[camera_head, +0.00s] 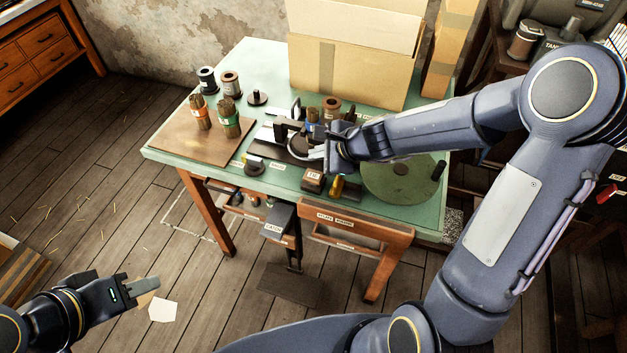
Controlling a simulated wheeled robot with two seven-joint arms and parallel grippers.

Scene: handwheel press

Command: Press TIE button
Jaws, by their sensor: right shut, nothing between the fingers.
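The TIE button is a small brown block (313,179) with a pale label, near the front edge of the green table (268,69). My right gripper (314,153) is shut and empty. In the picture its fingertips are just above and behind the block, beside the small press; I cannot tell their height, and no contact with the block shows. My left gripper (148,285) is at the lower left over the floor, away from the table. I cannot tell whether its fingers are parted.
Around my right gripper are a round green turntable (399,181), a yellow-tipped piece (338,187) and a small black knob (253,162). A large cardboard box (348,70) stands at the back.

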